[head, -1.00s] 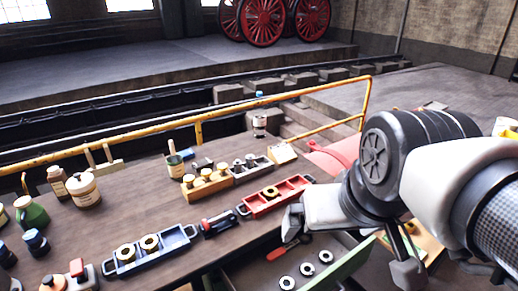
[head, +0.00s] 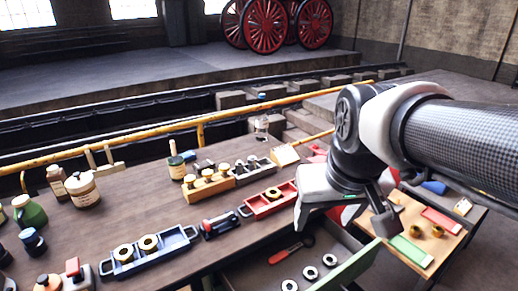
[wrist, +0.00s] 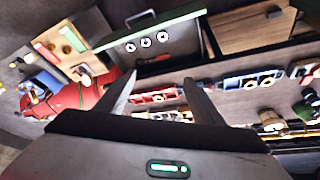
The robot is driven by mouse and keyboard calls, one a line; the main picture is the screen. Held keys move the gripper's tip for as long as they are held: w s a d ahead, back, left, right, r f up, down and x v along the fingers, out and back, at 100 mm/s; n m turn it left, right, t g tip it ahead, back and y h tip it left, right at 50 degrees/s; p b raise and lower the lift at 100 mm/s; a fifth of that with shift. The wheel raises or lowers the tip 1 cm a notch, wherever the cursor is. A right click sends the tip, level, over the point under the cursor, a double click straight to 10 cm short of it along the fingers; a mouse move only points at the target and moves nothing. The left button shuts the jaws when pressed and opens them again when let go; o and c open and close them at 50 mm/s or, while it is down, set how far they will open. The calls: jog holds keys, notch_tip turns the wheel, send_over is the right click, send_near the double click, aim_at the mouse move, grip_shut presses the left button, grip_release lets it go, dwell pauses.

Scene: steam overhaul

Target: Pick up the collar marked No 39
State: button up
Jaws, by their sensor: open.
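No number can be read on any collar, so I cannot tell which is No 39. Two brass collars (head: 136,248) sit in the blue tray (head: 180,250) at the bench front. One brass collar (head: 273,193) sits in the red tray (head: 257,211). Three pale collars (head: 310,272) lie in the open drawer (head: 268,272); they also show in the wrist view (wrist: 146,43). Two more brass rings (head: 426,231) sit on a wooden board at the right. My gripper (wrist: 160,82) is open and empty, above the bench front beside the red tray and drawer.
A wooden block with several knobbed pieces (head: 209,188) stands behind the red tray. A dark red-and-blue tool (head: 220,224) lies between the trays. A red-handled tool (head: 286,252) lies in the drawer. Bottles and jars (head: 82,190) stand at the left. A yellow rail (head: 150,135) runs behind the bench.

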jog(key=w+f+g+b, duration=0.1)
jog(key=w+f+b, duration=0.3)
jog(key=w+f, duration=0.4)
jog(key=n+g+b, duration=0.1)
jog(key=g+b, duration=0.2)
jog(key=b, duration=0.8)
send_over(289, 290)
notch_tip(289, 290, down, 36)
jog(key=shift+f+b, duration=0.45)
jog(key=shift+f, duration=2.7)
jog(key=c, duration=1.3)
